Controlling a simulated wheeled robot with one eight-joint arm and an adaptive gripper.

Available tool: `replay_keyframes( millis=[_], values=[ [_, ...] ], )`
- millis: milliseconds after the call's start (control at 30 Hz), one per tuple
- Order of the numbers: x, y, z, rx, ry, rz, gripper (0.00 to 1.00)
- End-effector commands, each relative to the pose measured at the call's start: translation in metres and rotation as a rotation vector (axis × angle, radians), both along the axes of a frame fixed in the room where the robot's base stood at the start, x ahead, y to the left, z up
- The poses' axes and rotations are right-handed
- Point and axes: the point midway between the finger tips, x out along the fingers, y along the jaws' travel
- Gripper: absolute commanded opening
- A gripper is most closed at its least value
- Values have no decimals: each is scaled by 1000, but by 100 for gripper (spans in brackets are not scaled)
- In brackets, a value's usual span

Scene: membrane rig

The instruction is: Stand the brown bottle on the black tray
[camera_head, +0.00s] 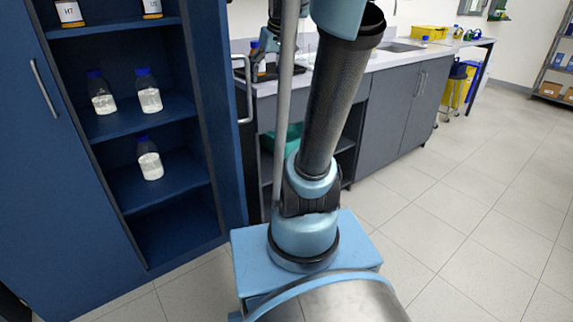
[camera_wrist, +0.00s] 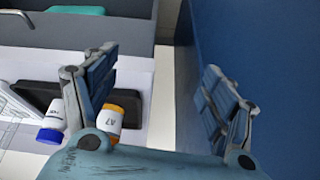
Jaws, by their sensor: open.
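In the wrist view a brown-orange bottle (camera_wrist: 112,118) with a white label overlaps the black tray (camera_wrist: 126,97). Its lower end is hidden behind my gripper. Two more brown bottles (camera_head: 70,12) (camera_head: 151,8) stand on the cabinet's top shelf, cut off by the frame. My gripper (camera_wrist: 160,72) is open with nothing between its fingers.
Several blue-capped bottles of white powder (camera_head: 149,98) stand in the open blue cabinet (camera_head: 215,130). The cabinet side (camera_wrist: 285,60) is close to my right finger. Floor (camera_head: 430,200) at right is clear.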

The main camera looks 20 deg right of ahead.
Motion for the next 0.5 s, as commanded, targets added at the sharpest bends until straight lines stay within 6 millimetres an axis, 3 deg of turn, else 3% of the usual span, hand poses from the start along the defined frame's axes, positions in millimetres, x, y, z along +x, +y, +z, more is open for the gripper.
replay_keyframes(
  millis=[100, 500],
  values=[
    [-42, 4, -30, -9, 33, -32, 77],
    [-168, 3, -139, -50, 135, -161, 77]
  ],
)
